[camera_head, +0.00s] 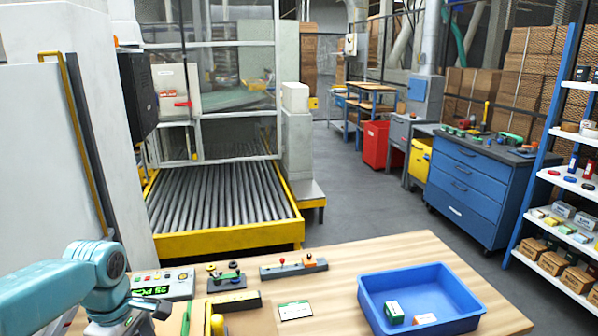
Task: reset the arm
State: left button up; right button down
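My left arm, teal and grey, comes in from the left edge over the near left corner of the wooden workbench (345,290). My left gripper (142,308) is at its end, low in the picture, close in front of a grey control box (165,284) with a green-lit display. Its fingers are small, dark and partly hidden by the wrist, so their opening is unclear. I see nothing clearly held in it. My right arm and gripper are not in view.
A blue tray (463,278) with a few small boxes stands at the bench's right. A card (296,310), small fixtures (292,266) and yellow and green tools (217,322) lie mid-bench. Behind are a yellow-framed roller conveyor (222,200), blue drawers (468,180) and a shelf rack (566,210).

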pick_arm(q)
jog(key=s+d+f+m+g+h, duration=0.15)
jog(key=s+d+f, duration=0.3)
jog(key=f, duration=0.65)
jog(key=s+d+f+m+g, duration=0.1)
jog(key=s+d+f+g, duration=0.4)
jog(key=f, duration=0.6)
jog(key=s+d+f+m+t+h, duration=0.3)
jog(key=s+d+f+m, duration=0.55)
jog(key=s, duration=0.55)
jog(key=w+f+m+t, duration=0.1)
jog(key=w+t, duration=0.1)
jog(key=w+f+m+t, duration=0.1)
jog(key=m+t, duration=0.1)
jog(key=shift+w+d+f+y, duration=0.15)
jog(key=shift+w+d+y, duration=0.1)
jog(key=shift+w, duration=0.15)
